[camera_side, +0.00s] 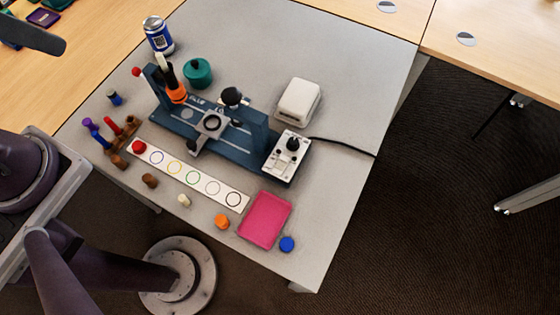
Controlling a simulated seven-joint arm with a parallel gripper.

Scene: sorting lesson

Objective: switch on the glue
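A dark blue station (235,147) stands on the grey table, with white lettering on its top that is too small to read surely; it may say glue. An orange and black tool (176,92) stands upright at its left end. A ring-shaped holder (212,123) and a black knob (232,97) are near its middle. A white control box (280,166) with a black knob (292,143) adjoins its right end. I cannot tell the switch's setting. My gripper is not in view; dark parts of my arm show at the left edge.
A white strip with coloured rings (193,178), a pink tray (265,220) and several small coloured pieces lie in front. A white case (298,102), a teal pot (198,73) and a blue can (158,36) stand behind. A black cable (343,144) runs right. The table's back right is clear.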

